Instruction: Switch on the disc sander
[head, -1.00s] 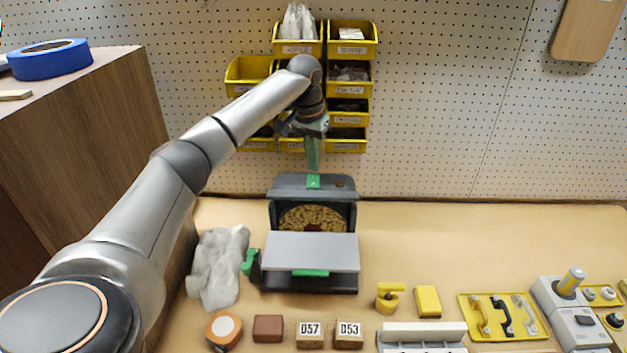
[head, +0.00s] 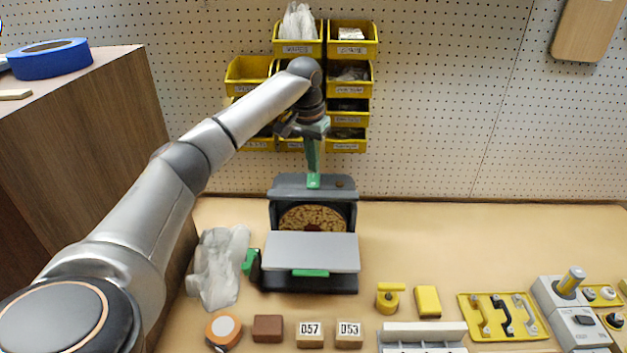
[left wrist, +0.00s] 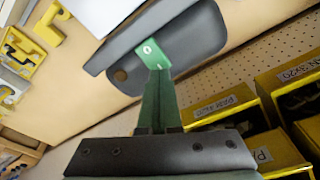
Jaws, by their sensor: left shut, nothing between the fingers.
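The disc sander (head: 311,251) stands on the bench, a dark grey machine with a tan abrasive disc (head: 312,217) and a light grey work table in front of it. A green switch piece sits on top of its housing, and it shows in the left wrist view as a green plate (left wrist: 148,51). My left gripper (head: 313,174) points down from above and is shut and empty. Its green fingertips are at the green plate; in the left wrist view (left wrist: 158,72) they seem to touch it, though exact contact is hard to tell. My right gripper is not in view.
Yellow bins (head: 353,38) hang on the pegboard just behind my left arm.

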